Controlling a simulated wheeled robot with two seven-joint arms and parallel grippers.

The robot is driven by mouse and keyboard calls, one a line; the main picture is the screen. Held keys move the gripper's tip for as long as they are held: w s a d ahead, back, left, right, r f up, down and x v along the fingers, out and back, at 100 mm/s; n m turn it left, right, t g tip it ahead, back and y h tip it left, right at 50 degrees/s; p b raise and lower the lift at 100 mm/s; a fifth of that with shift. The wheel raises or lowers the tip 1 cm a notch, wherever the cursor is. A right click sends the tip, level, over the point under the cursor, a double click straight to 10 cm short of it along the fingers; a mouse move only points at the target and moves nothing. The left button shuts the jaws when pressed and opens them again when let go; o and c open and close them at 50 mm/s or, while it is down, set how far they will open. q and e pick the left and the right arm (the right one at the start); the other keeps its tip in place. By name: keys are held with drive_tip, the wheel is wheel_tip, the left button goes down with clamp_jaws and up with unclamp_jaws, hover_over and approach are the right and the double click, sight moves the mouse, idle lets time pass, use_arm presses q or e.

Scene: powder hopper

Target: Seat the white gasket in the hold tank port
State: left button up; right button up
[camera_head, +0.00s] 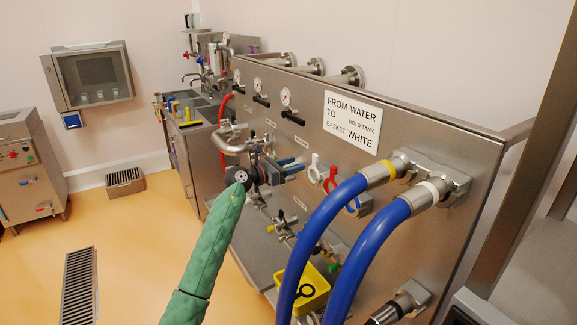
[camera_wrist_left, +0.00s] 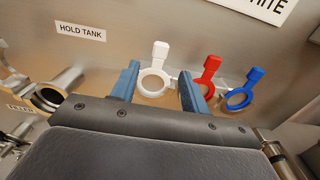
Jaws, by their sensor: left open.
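The white gasket (camera_wrist_left: 155,82) is a ring with a square tab pointing up, at the steel panel in the left wrist view. It also shows in the head view (camera_head: 314,169), just right of my fingertips. My left gripper (camera_head: 290,167) is open, its blue fingers pointing at the panel. In the left wrist view its fingers (camera_wrist_left: 157,85) appear on either side of the white ring, with nothing gripped. The hold tank port (camera_wrist_left: 50,97) is a round steel pipe end below the HOLD TANK label (camera_wrist_left: 81,31), left of the gasket. My right gripper is not seen.
A red gasket (camera_wrist_left: 207,76) and a blue gasket (camera_wrist_left: 242,92) are right of the white one. Two thick blue hoses (camera_head: 330,215) arch across the panel's right side. A sign (camera_head: 351,122) reads FROM WATER TO HOLD TANK, GASKET WHITE. A yellow box (camera_head: 314,291) is below.

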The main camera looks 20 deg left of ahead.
sight(314, 158)
use_arm(q)
drive_tip(key=x, duration=0.6)
drive_tip(key=shift+w+d, duration=0.15)
drive_tip(key=shift+w, duration=0.1)
drive_tip(key=shift+b+x, duration=0.4)
drive_tip(key=shift+x, duration=0.5)
drive_tip(key=shift+w+d, duration=0.45)
drive_tip(key=shift+w, duration=0.05)
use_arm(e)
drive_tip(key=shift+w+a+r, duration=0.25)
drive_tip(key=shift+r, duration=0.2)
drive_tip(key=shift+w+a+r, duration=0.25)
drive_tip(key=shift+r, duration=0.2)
use_arm(q)
drive_tip(key=c, duration=0.8)
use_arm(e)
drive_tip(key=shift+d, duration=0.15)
